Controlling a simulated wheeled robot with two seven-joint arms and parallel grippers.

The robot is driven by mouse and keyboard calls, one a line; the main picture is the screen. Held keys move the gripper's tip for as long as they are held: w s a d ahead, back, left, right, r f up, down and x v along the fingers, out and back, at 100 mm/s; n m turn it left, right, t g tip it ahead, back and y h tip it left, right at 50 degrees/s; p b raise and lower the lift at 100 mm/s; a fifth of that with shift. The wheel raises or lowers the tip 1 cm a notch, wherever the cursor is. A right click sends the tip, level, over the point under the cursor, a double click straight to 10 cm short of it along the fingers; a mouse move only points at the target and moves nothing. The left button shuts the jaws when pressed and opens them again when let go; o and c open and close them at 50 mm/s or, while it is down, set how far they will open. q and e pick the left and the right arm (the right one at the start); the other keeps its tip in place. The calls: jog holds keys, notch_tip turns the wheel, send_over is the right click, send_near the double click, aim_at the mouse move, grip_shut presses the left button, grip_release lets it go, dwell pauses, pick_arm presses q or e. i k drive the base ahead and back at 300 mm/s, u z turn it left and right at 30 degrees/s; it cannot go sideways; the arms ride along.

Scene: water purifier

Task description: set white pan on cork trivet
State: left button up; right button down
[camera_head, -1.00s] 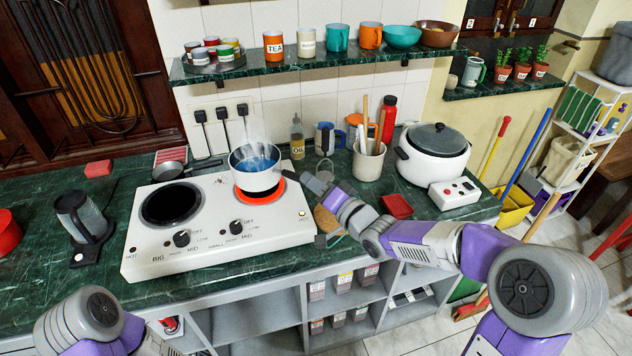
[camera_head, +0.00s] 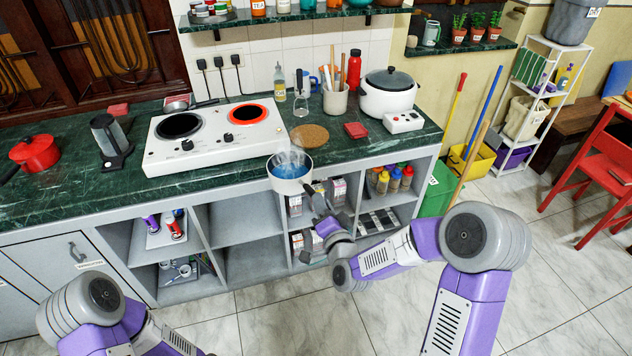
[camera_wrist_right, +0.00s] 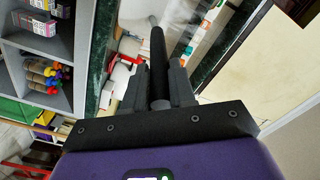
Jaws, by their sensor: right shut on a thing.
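The white pan (camera_head: 290,184) holds blue, steaming liquid. In the head view it hangs in the air in front of the counter's front edge, with its opening up. My right gripper (camera_head: 322,216) is shut on the pan's handle, in front of the open shelves. In the right wrist view the dark handle (camera_wrist_right: 158,62) runs between the fingers of my right gripper (camera_wrist_right: 158,88). The round brown cork trivet (camera_head: 312,136) lies flat and bare on the green counter, behind and slightly right of the pan. My left gripper is outside the frames; only its arm shows.
The white stove (camera_head: 214,146) stands left of the trivet, its right burner (camera_head: 246,114) glowing red. A red block (camera_head: 356,130), a utensil pot (camera_head: 336,101) and a white cooker (camera_head: 388,98) stand to the right and behind. The counter's front edge lies beside the pan.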

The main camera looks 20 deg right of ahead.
aim_at(324, 144)
jog(key=k, duration=0.55)
jog(key=u, duration=0.9)
jog(key=i, duration=0.9)
jog(key=z, duration=1.5)
jog(key=i, duration=1)
